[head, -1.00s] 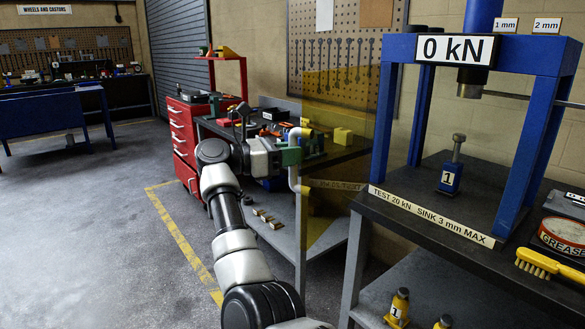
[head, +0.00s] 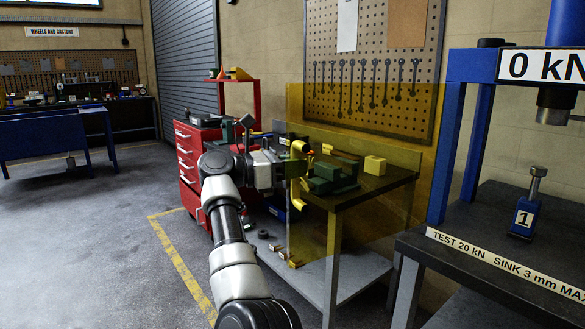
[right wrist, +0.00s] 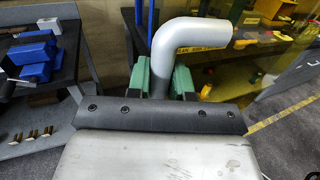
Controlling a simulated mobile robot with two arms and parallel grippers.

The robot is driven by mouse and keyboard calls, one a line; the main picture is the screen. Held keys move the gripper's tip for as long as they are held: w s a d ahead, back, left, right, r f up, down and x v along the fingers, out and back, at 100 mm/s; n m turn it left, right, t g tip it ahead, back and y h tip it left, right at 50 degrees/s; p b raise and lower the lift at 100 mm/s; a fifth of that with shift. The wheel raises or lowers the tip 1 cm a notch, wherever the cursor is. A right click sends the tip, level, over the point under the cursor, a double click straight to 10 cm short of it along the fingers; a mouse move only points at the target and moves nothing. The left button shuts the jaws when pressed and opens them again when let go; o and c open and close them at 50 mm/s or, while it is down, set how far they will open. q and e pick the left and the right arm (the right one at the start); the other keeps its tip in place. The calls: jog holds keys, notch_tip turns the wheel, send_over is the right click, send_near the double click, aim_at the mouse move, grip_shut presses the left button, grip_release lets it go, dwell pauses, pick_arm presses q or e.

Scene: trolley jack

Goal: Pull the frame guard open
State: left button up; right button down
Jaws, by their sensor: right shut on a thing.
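The frame guard (head: 360,130) is a see-through amber panel in the head view. It stands out to the left of the blue press frame (head: 455,140), its right edge close to the left post. Its bent grey handle (right wrist: 205,34) shows clearly in the right wrist view. My right gripper (head: 292,168) is at the guard's left edge. In the right wrist view its green fingers (right wrist: 161,82) are shut around the handle's stem, with the bend rising above them. The exact contact is partly hidden by the gripper body. My left gripper is not in view.
A bench (head: 370,192) with green and yellow parts stands behind the guard. A red drawer cabinet (head: 188,160) is beyond my right arm. The press table (head: 420,243) with a blue jack (head: 524,215) is at right. Open floor lies at left.

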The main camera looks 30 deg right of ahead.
jog(key=c, duration=1)
grip_release()
jog(key=shift+d, duration=0.15)
jog(key=shift+c, duration=0.2)
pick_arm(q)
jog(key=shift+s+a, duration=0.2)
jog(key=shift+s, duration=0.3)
pick_arm(e)
jog(key=v, duration=1.1)
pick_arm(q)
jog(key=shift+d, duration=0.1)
pick_arm(e)
jog(key=shift+d, duration=0.1)
